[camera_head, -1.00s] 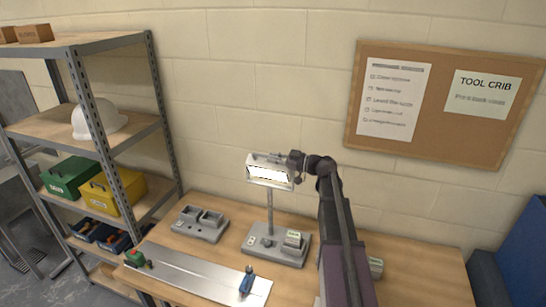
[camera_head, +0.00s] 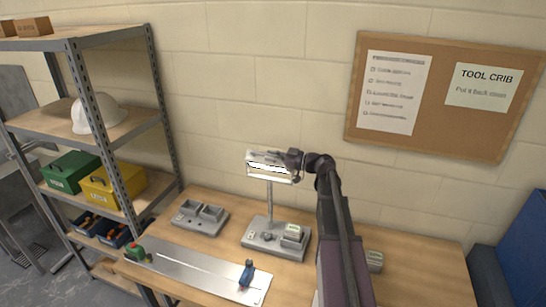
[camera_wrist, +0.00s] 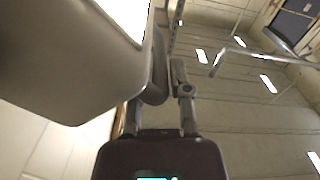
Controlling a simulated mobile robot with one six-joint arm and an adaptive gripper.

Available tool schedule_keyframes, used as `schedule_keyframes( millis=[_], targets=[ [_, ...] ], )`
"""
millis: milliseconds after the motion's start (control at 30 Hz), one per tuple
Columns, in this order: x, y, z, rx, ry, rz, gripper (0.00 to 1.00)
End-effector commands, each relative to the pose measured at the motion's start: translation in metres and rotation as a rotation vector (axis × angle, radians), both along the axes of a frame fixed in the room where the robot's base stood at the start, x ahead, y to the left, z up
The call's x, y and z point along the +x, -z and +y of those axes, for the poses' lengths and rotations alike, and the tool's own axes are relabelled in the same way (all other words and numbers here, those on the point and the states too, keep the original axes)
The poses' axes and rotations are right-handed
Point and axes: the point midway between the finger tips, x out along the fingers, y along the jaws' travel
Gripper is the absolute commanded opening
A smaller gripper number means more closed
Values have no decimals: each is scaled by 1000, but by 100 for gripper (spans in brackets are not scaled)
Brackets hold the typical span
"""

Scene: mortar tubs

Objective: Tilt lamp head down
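The grey desk lamp has a light-coloured rectangular head (camera_head: 254,173) on a thin upright post (camera_head: 270,205). Its lit face shows as a bright strip towards the front. The lamp's grey base (camera_head: 258,244) stands on the workbench. My gripper (camera_head: 280,157) reaches in from the right at the top of the lamp head, at its back edge. In the wrist view the lamp head (camera_wrist: 60,60) fills the upper left, close beside my fingers (camera_wrist: 168,60). The fingers look close together, with nothing clearly held between them. Exact contact with the head is hard to tell.
A grey tray (camera_head: 199,218) and a metal strip (camera_head: 195,274) with small clamps lie on the workbench (camera_head: 420,270). A small grey block (camera_head: 374,261) sits right of my arm. Shelving (camera_head: 140,125) stands at left; a corkboard (camera_head: 430,125) hangs behind.

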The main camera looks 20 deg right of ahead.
Motion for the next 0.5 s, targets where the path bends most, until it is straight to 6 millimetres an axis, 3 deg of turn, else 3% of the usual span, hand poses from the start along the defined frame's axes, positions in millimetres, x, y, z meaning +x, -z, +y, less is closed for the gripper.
schedule_keyframes(
  millis=[67,500],
  targets=[
    [0,0,0,0,0,0,54],
    [-1,0,-2,0,3,0,54]
  ],
)
